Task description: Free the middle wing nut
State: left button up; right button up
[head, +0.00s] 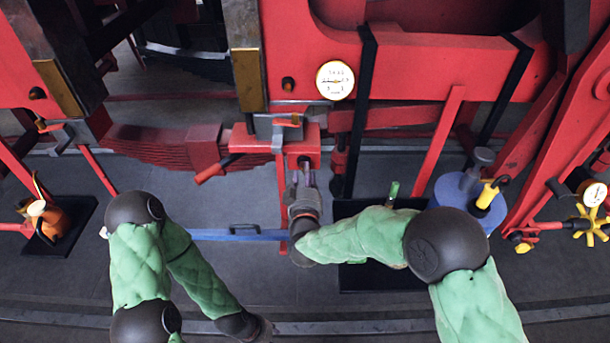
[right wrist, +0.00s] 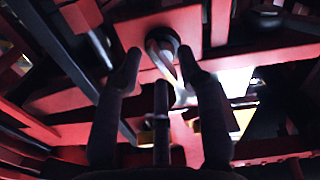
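My right gripper (head: 304,178) points up from below at a red block (head: 310,150) on the frame in the middle of the head view.
A pressure gauge (head: 335,80) is higher up. A blue drum (head: 462,200) with a yellow-handled tool (head: 487,195) stands right. An orange can (head: 47,220) is far left. Red bars crowd the gripper.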

jog(key=s, duration=1.1)
jog(key=shift+s, duration=0.35)
jog(key=shift+f, duration=0.1)
